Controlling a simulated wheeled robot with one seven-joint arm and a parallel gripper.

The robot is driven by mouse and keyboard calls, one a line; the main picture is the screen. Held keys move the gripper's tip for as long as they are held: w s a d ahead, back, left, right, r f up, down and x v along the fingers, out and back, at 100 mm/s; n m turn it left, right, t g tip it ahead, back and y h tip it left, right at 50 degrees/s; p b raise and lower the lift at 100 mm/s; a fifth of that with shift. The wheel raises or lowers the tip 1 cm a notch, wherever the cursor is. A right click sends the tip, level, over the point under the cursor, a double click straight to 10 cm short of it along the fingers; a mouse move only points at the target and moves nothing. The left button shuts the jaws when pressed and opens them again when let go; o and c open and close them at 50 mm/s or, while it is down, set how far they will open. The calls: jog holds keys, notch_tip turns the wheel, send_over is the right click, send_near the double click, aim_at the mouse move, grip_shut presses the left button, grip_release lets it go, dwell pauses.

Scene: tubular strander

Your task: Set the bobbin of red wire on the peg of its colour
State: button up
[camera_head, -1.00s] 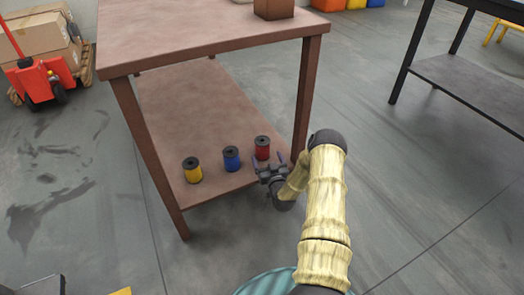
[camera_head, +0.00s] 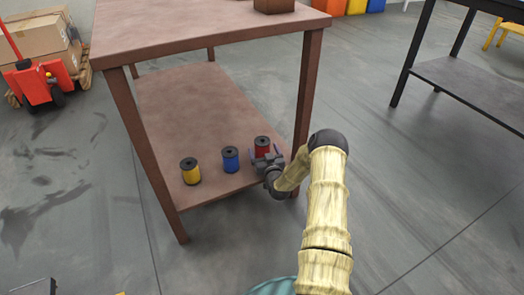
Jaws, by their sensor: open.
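The bobbin of red wire (camera_head: 262,144) stands upright on the lower shelf of the brown table, near its front right corner. It has black ends, and its lower part is hidden behind my gripper. My gripper (camera_head: 266,157) is open, with its fingers at the front of the red bobbin, seemingly to either side of it; I cannot tell whether they touch it. The blue bobbin (camera_head: 231,159) and the yellow bobbin (camera_head: 190,171) stand upright to its left on the same shelf. No pegs can be made out in this view.
The brown table's lower shelf (camera_head: 185,110) is bare behind the bobbins. A table leg (camera_head: 307,95) stands close to the right of my gripper, and the tabletop (camera_head: 190,30) is above. A black table (camera_head: 470,85) stands at right, with open floor between.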

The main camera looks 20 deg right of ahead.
jog(key=c, duration=1.3)
jog(key=shift+r, duration=0.2)
notch_tip(320, 180, up, 10)
jog(key=p, duration=0.6)
jog(key=shift+s+f, duration=0.1)
